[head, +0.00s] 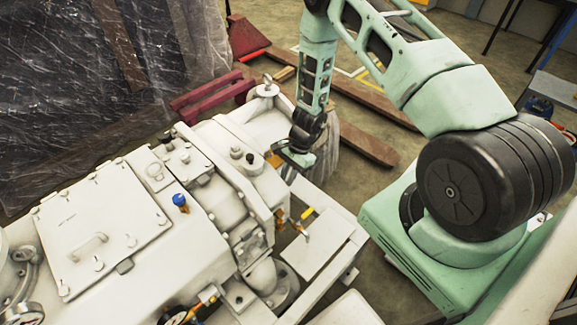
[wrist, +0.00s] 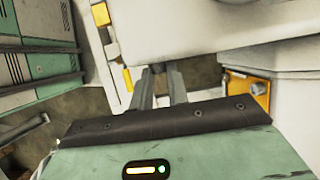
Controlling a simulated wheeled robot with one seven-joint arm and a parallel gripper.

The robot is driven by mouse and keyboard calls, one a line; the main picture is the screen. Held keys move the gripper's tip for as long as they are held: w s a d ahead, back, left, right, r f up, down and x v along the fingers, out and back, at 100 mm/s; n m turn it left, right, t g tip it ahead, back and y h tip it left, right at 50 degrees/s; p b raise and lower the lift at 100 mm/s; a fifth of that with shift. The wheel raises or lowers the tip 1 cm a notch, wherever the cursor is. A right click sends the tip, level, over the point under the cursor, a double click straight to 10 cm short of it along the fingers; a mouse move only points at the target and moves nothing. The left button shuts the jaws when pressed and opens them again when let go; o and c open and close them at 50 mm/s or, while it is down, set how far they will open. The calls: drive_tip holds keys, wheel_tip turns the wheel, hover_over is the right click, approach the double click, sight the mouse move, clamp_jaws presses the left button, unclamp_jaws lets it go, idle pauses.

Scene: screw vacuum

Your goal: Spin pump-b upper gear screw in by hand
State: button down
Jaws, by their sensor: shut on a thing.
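The white pump assembly (head: 222,203) fills the lower left and middle of the head view. My gripper (head: 288,172) is at its right side, low beside the end housing, pointing toward the pump. In the wrist view my gripper (wrist: 159,88) shows two grey fingers close together against the white pump body (wrist: 215,22). The fingers are shut on a small part at their tips, at the place of the upper gear screw. The screw itself is mostly hidden by the fingers, and its thread and depth cannot be seen.
An orange-yellow fitting (wrist: 261,92) sits right of my fingers. A blue-capped valve (head: 180,202) stands on the pump top. Orange-handled valves (head: 305,213) are below my gripper. Wooden beams (head: 365,143) lie on the floor behind. Plastic sheeting (head: 85,90) hangs at the left.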

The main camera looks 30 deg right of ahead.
drive_tip(key=g+b, duration=0.2)
drive_tip(key=b, duration=0.1)
drive_tip(key=w+m+g+h+b, duration=0.1)
drive_tip(key=g+b, duration=0.2)
drive_tip(key=w+f+m+g+b, duration=0.1)
drive_tip(key=g+b, duration=0.2)
drive_tip(key=shift+a+b, duration=0.1)
drive_tip(key=shift+b, duration=0.3)
drive_tip(key=shift+r+g, duration=0.1)
drive_tip(key=shift+g, duration=0.2)
drive_tip(key=c, duration=1.3)
unclamp_jaws()
drive_tip(key=shift+c, duration=0.2)
